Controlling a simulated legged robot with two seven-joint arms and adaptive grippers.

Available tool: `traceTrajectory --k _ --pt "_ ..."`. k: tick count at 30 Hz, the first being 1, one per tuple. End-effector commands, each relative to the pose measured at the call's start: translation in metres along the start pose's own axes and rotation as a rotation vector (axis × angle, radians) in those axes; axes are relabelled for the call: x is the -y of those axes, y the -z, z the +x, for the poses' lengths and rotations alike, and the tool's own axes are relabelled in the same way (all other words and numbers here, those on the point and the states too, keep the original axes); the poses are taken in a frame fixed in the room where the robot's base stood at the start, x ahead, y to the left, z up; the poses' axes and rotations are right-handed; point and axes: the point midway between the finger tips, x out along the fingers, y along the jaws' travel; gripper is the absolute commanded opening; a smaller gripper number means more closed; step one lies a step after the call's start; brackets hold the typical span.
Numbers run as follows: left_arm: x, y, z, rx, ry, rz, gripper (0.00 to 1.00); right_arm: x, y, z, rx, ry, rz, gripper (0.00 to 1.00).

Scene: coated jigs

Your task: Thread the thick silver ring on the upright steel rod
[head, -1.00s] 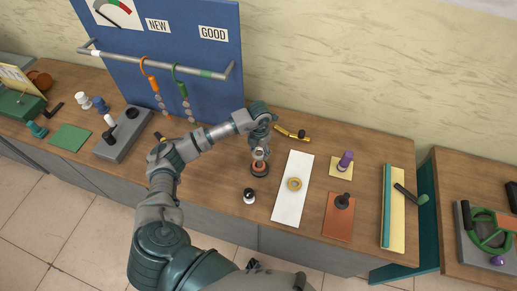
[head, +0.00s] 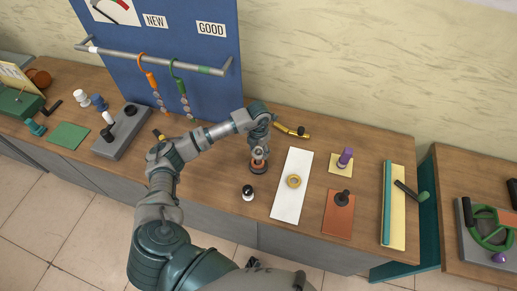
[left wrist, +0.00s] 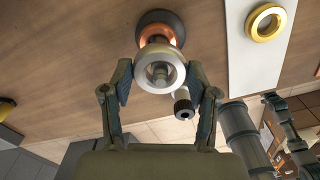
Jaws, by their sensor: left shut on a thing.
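My left gripper (head: 259,150) is shut on the thick silver ring (left wrist: 142,71), which it holds between its fingertips (left wrist: 160,76). The ring is above a dark round base (left wrist: 170,19) that carries a copper-orange ring (left wrist: 152,36). In the head view the base and its orange ring (head: 259,168) show just below my gripper. A grey shape, likely the tip of the steel rod (left wrist: 160,72), shows inside the silver ring's opening. The rest of the rod is hidden, and I cannot tell whether the ring is around it or just above it.
A white board (head: 288,205) with a gold ring (head: 294,181) lies to the right of the base. A black-and-white knob (head: 248,192) stands in front. A yellow-black piece (head: 291,130) lies behind. A blue panel (head: 190,75) with a rail stands at the back left.

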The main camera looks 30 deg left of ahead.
Motion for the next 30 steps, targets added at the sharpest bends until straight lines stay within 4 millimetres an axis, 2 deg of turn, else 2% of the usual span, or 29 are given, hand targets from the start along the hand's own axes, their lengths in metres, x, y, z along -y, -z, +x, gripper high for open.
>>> traceTrajectory --k 12,13,15,16,26,30 --pt "-0.001 0.000 0.004 0.001 0.001 0.000 0.10 0.001 -0.001 0.003 0.001 0.000 0.001 0.40" --pt "-0.001 0.000 0.004 0.001 0.001 0.000 0.67 0.001 -0.001 0.003 0.001 0.001 0.001 0.40" --pt "-0.001 0.000 0.004 0.001 0.001 0.000 0.84 0.001 -0.001 0.003 0.001 0.001 0.001 0.40" --pt "-0.001 0.000 0.004 0.001 0.001 0.000 0.88 0.001 -0.001 0.003 0.001 0.001 0.001 0.40" --pt "0.000 0.000 0.003 0.001 0.001 0.001 0.88 0.000 0.000 0.003 -0.001 0.000 0.000 0.40" --pt "-0.001 -0.001 -0.011 0.003 0.001 0.000 0.88 0.000 0.000 0.003 -0.001 0.000 0.000 0.40"
